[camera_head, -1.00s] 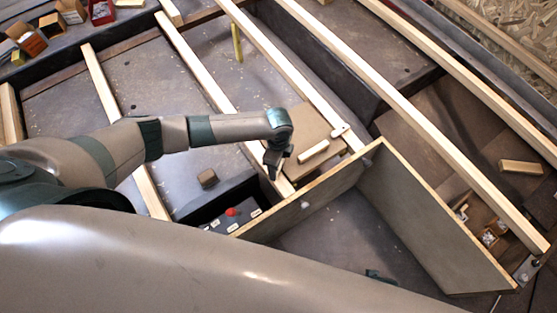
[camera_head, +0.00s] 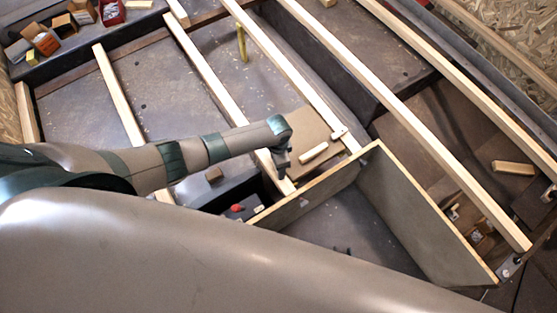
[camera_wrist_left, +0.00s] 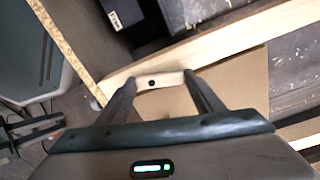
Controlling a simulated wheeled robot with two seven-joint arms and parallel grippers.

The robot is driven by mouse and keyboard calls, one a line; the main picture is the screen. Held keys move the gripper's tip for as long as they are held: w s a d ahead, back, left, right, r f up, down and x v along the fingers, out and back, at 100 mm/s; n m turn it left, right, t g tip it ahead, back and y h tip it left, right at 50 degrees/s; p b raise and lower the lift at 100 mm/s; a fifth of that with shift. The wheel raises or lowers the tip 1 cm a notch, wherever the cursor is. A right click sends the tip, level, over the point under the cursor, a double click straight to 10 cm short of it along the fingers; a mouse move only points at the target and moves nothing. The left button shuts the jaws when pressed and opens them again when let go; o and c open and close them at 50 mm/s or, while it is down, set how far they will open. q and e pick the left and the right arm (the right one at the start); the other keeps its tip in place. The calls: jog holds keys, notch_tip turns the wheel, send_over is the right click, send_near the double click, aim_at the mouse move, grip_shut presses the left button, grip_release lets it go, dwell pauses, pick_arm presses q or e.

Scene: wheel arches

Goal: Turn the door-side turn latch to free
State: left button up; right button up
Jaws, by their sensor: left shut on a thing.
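The turn latch is a short pale wooden bar with a dark screw (camera_wrist_left: 152,82). In the left wrist view it lies at the edge of a pale batten, at a slant to it. My left gripper (camera_wrist_left: 160,82) is shut on it, a finger at each end. In the head view my left gripper (camera_head: 283,172) points down at the batten's near end, beside the upright panel (camera_head: 318,190); the latch is hidden there. My right gripper (camera_head: 343,250) shows only dark tips beyond my foreground arm. It also shows at the left wrist view's left edge (camera_wrist_left: 40,128), its fingers apart.
Another small pale latch (camera_head: 339,133) sits on the neighbouring batten. A loose pale block (camera_head: 313,153) lies on a tan sheet (camera_head: 305,125). A dark box with a red button (camera_head: 237,208) stands left of the panel. Long battens cross the floor; a second panel (camera_head: 415,210) stands right.

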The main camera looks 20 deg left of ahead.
pick_arm(q)
jog(key=n+p, duration=0.2)
jog(key=n, duration=0.1)
jog(key=shift+s+a, duration=0.15)
pick_arm(e)
jog(key=s+d+f+g+h, duration=0.1)
jog(key=s+d+f+g, duration=0.1)
jog(key=s, duration=0.6)
jog(key=shift+s+d+f+g, duration=0.2)
jog(key=shift+d+f+g, duration=0.1)
jog(key=shift+d+f, duration=0.55)
pick_arm(q)
jog(key=o, duration=1)
jog(key=shift+o, duration=0.2)
jog(key=shift+r, duration=0.15)
